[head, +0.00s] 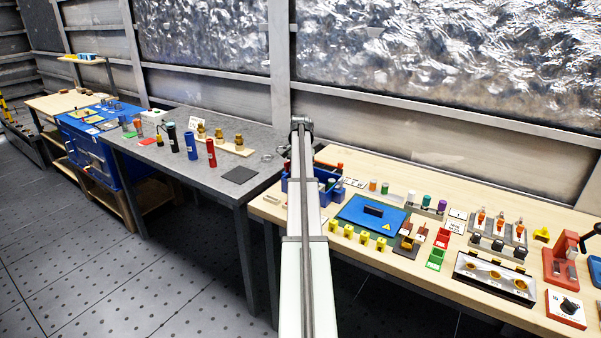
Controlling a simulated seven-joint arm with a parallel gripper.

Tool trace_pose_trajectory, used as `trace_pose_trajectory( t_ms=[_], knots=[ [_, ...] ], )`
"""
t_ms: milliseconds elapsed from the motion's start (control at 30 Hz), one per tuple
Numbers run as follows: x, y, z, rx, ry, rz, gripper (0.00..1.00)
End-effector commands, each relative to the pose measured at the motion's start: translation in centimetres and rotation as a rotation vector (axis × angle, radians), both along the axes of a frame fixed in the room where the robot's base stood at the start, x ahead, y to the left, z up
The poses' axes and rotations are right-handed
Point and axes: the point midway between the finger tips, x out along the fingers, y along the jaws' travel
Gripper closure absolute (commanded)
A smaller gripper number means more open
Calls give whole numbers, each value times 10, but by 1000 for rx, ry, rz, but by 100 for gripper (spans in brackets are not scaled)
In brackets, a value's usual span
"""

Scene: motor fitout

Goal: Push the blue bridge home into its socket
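I cannot single out the blue bridge or its socket with certainty at this size. A blue plate with a dark raised bar or slot (352,218) lies on the light wooden bench, with several small yellow blocks (364,238) along its front edge. A small blue and white item (86,56) sits on a yellow shelf at the far left. A blue panel (72,121) with small parts on it lies on the far-left bench. My gripper cannot be made out. A long pale part of my own body rises through the middle and hides part of the bench.
The wooden bench (262,207) also holds a blue tote (328,197), green and red holders, a black-framed tray (495,279) and a red press (560,266). The grey table (200,115) carries blue and red cylinders and brass parts. The floor in front is clear.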

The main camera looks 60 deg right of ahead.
Motion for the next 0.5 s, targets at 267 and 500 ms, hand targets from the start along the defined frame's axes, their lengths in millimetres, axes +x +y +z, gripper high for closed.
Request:
trace_pose_trajectory(
  t_ms=[267,500],
  knots=[
    [0,0,-6,0,0,0,81],
    [0,0,-6,0,0,0,32]
  ],
)
